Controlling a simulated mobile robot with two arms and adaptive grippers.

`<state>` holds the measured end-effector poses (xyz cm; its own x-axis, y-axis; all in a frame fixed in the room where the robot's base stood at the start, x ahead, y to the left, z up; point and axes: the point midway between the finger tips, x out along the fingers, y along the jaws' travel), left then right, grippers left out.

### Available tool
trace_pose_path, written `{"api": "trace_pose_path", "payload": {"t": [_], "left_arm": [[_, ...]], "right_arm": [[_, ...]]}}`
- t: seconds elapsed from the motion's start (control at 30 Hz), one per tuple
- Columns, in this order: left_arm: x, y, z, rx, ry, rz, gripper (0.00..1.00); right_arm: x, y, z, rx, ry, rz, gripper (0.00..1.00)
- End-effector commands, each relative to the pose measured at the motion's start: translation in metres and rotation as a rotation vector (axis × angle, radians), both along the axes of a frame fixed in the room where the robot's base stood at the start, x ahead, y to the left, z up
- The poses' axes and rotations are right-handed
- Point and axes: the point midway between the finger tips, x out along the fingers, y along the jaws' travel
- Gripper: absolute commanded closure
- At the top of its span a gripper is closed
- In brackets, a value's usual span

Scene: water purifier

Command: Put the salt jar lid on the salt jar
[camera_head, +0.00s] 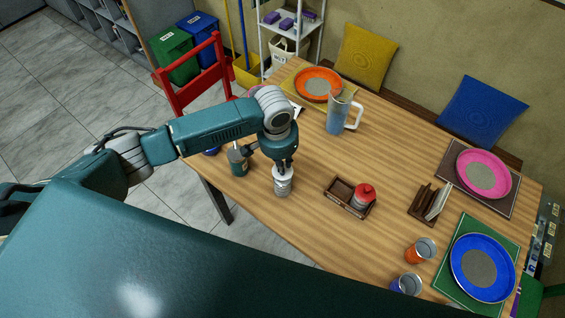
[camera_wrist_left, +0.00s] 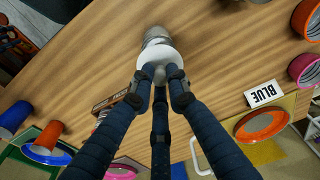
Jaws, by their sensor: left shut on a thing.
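The salt jar (camera_head: 283,187), a small grey-silver jar, stands upright on the wooden table near its front edge. The white salt jar lid (camera_head: 282,173) is at the jar's mouth; it also shows in the left wrist view (camera_wrist_left: 161,53), with part of the jar (camera_wrist_left: 155,34) beyond it. My left gripper (camera_head: 284,164) points down from above and is shut on the lid's small knob (camera_wrist_left: 160,73). I cannot tell whether the lid rests fully on the rim or sits slightly above it. My right gripper is not in view.
A wooden tray (camera_head: 335,195) holding a red-lidded jar (camera_head: 364,193) is to the right. A dark bottle (camera_head: 238,163) stands close on the left. A blue pitcher (camera_head: 338,113) stands behind. Table between is clear.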

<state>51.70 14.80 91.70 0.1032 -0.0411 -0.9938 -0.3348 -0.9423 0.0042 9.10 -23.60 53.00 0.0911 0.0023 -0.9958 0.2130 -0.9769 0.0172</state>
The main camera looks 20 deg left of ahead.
Motion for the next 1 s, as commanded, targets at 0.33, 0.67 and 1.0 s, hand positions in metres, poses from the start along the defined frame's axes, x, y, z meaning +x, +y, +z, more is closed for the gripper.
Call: {"api": "trace_pose_path", "payload": {"t": [0.33,0.67,1.0], "left_arm": [[0.000,0.000,0.001,0.000,0.000,0.000,0.77],[-0.002,0.001,0.026,-0.001,0.000,0.000,0.77],[-0.004,0.002,0.048,-0.001,-0.002,0.000,0.77]], "right_arm": [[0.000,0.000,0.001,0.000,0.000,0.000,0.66],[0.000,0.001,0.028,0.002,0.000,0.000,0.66],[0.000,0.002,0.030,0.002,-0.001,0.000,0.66]]}}
